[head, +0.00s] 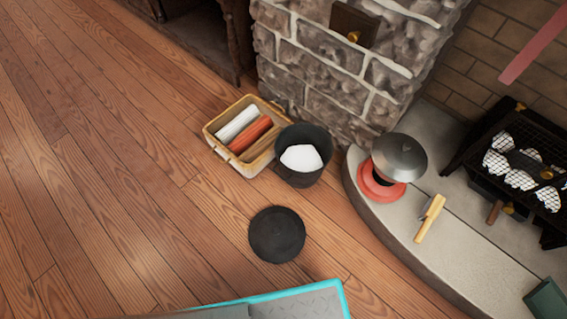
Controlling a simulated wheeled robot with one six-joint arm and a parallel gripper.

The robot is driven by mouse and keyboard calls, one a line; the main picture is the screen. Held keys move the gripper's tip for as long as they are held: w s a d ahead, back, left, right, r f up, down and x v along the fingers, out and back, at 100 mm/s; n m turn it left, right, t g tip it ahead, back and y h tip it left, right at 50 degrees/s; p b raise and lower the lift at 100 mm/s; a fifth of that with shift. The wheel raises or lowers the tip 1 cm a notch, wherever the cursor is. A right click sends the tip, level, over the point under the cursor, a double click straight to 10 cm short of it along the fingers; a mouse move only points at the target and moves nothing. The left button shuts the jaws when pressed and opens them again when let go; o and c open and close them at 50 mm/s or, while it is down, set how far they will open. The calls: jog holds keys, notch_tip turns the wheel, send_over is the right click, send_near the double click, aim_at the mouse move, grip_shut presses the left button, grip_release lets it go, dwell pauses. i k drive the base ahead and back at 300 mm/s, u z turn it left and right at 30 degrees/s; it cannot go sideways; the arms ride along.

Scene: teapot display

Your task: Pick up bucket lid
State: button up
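The bucket lid (277,234) appears to be the dark round disc lying flat on the wooden floor, in the lower middle of the head view. The black bucket (290,176) stands upright and open just behind it, with something white inside. The lid and the bucket are apart, with a strip of bare floor between them. My gripper is not in view.
A yellowish basket (228,158) with rolled items stands left of the bucket. A stone pillar (320,65) rises behind. A raised grey hearth (455,275) at right bears a silver dome (399,155) over a red base. Open floor (110,190) lies to the left.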

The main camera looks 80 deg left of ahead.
aim_at(278, 234)
jog(key=k, duration=0.4)
jog(key=z, duration=0.95)
jog(key=i, duration=1.05)
jog(key=u, duration=3.65)
jog(key=i, duration=0.5)
jog(key=z, duration=0.1)
